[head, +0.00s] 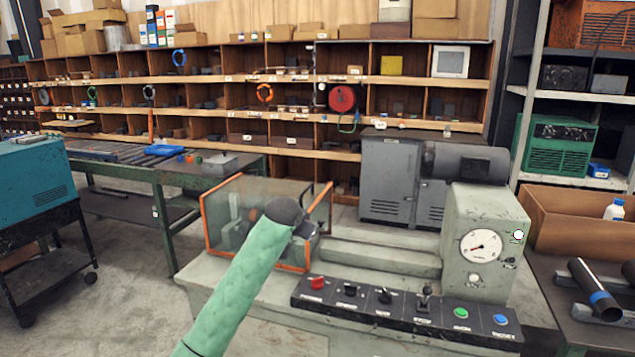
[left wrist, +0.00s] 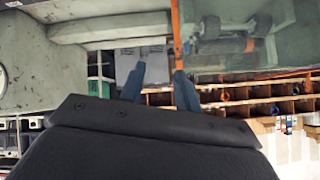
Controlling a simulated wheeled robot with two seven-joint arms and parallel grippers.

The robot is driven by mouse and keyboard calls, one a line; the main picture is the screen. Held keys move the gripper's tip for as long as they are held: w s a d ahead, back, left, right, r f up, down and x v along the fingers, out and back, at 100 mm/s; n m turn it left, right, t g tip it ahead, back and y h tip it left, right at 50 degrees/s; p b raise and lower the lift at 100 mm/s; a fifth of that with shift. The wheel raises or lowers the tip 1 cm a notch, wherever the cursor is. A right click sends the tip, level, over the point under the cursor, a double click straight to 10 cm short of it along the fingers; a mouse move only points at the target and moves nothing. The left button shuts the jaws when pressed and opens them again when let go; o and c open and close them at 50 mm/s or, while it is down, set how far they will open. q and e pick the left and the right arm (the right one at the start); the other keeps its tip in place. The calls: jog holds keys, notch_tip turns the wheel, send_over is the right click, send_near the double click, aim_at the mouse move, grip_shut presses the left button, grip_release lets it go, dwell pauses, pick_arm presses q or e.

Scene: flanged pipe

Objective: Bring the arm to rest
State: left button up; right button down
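My left arm, in a green sleeve (head: 235,290), reaches up from the bottom of the head view. Its dark wrist and left gripper (head: 303,228) are over the grey test machine, beside the orange-framed clear guard (head: 222,222). The wrist hides most of the gripper in the head view. In the left wrist view the two blue-grey fingers of the left gripper (left wrist: 160,72) stand apart with nothing between them. My right arm and right gripper are not in view.
The machine has a control panel (head: 405,311) in front and a gauge housing (head: 484,245) at right. A dark pipe with a blue band (head: 594,290) lies on the right bench. Shelves (head: 215,95) fill the back; floor shows at left.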

pick_arm(q)
jog(key=s+a+f+n+g+y, duration=0.15)
jog(key=s+a+f, duration=0.25)
jog(key=s+f, duration=1.1)
jog(key=s+a+f+n+g, duration=0.2)
jog(key=s+a+f, duration=0.2)
jog(key=s+f, duration=1.05)
jog(key=s+a+f+n+g, duration=0.15)
jog(key=s+a+f, duration=0.25)
jog(key=s+f, duration=1.1)
jog(key=s+f+g, duration=0.1)
jog(key=s+f, duration=0.3)
jog(key=s, duration=0.5)
jog(key=s+f+g, duration=0.2)
jog(key=s+f, duration=0.1)
jog(key=s, duration=0.6)
jog(key=shift+d+f, duration=0.15)
jog(key=shift+f, duration=0.2)
jog(key=shift+s, duration=0.15)
